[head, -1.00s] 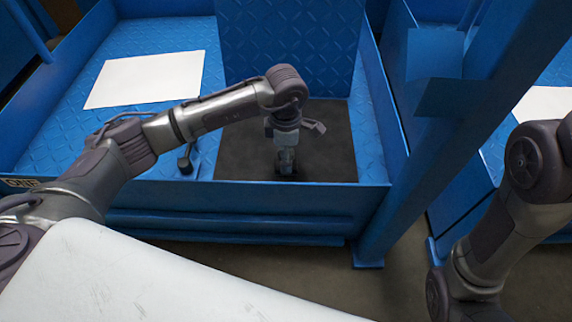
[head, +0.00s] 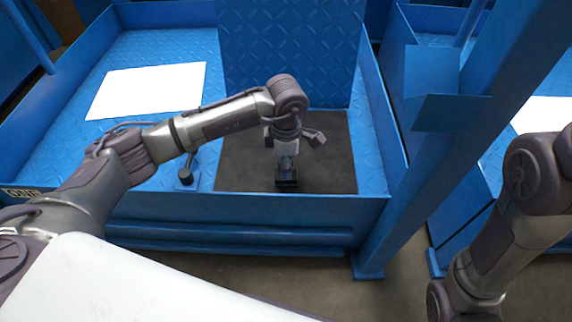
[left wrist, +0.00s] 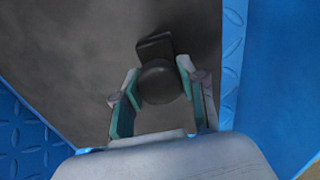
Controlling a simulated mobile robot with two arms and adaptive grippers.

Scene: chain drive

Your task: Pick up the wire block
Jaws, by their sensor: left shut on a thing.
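The wire block (head: 287,184) is a small dark block under my left gripper, over the dark mat (head: 325,165) inside the blue tray. In the left wrist view the block (left wrist: 155,48) shows a rounded dark top part between the two fingers. My left gripper (head: 287,164) points down and is shut on it; its fingers also show in the left wrist view (left wrist: 160,88), one on each side of the rounded part. I cannot tell whether the block is clear of the mat. My right gripper is out of view.
The blue tray (head: 250,207) has raised walls, with a tall blue plate (head: 290,50) behind the mat. A white sheet (head: 148,90) lies at the left. A dark-ended piece (head: 186,177) stands left of the mat. A blue post (head: 440,150) rises at the right.

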